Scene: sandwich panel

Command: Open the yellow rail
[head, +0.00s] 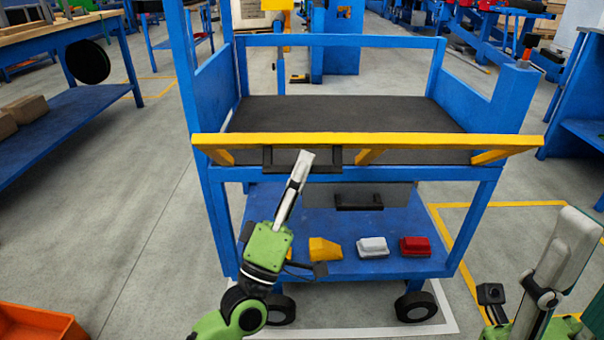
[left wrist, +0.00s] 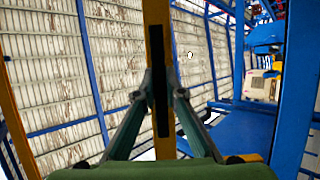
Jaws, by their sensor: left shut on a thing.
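The yellow rail (head: 400,139) runs level across the front of a blue cart (head: 205,120), above its dark top deck (head: 340,113). A black handle (head: 325,158) hangs at the left half of the rail. My left gripper (head: 303,160) reaches up to this handle from below. In the left wrist view the handle (left wrist: 157,105) lies between the two fingers, which are shut on it, with the yellow rail (left wrist: 156,45) behind. My right gripper (head: 570,250) is at the lower right, away from the cart; its finger opening cannot be made out.
The cart's lower shelf (head: 300,215) holds a yellow block (head: 325,249), a white block (head: 372,247), a red block (head: 415,246) and a grey box (head: 400,195). An orange bin (head: 40,325) is at lower left. Floor left of the cart is clear.

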